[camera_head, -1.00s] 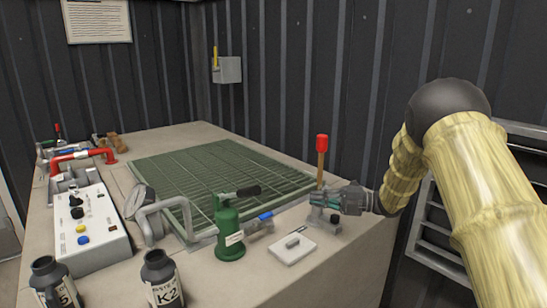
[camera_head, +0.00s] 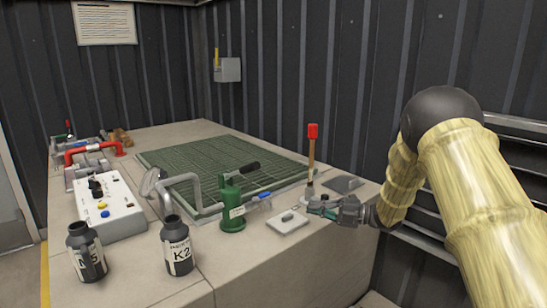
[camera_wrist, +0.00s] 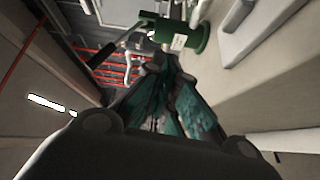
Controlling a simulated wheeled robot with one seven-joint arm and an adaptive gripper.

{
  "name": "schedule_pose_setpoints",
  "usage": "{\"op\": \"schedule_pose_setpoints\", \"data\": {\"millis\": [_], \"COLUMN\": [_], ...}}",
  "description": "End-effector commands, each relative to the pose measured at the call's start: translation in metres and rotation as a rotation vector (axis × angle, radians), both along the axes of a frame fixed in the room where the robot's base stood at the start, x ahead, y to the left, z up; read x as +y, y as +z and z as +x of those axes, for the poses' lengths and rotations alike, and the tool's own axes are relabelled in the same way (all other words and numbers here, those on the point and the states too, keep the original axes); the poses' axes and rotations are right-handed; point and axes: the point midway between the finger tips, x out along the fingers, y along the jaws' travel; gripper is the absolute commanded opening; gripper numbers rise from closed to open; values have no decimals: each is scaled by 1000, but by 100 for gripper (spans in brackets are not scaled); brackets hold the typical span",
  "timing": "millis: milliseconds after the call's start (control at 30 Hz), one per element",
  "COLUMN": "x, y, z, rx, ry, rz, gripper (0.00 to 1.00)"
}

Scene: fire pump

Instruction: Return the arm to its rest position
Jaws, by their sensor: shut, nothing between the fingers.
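My arm reaches in from the right side of the head view and bends down toward the table's right front edge. My gripper (camera_head: 325,209) is shut and empty there, close to the white plate and below the red-topped lever. In the wrist view my gripper (camera_wrist: 168,72) shows as dark and teal fingers drawn together. A green hand pump (camera_head: 231,208) stands to its left; it also shows in the wrist view (camera_wrist: 180,35) just beyond the fingertips. I cannot tell whether the gripper touches anything.
A red-topped lever (camera_head: 312,140) stands upright behind the gripper. A white plate (camera_head: 287,222) lies just left of it. Two dark bottles (camera_head: 177,247) stand at the front. A white control box (camera_head: 112,210) and green grating (camera_head: 210,160) cover much of the table (camera_head: 240,270). A wall vent (camera_head: 510,150) is at right.

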Motion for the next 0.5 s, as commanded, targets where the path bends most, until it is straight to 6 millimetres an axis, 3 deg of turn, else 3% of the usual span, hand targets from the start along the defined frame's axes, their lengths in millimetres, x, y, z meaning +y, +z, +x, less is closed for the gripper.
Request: {"op": "schedule_pose_setpoints", "data": {"millis": [367, 500], "x": [-3, -9], "y": [-101, -163], "z": [-12, -28], "rx": [286, 467], "ry": [-227, -364], "rz": [73, 110], "gripper": [0, 0]}}
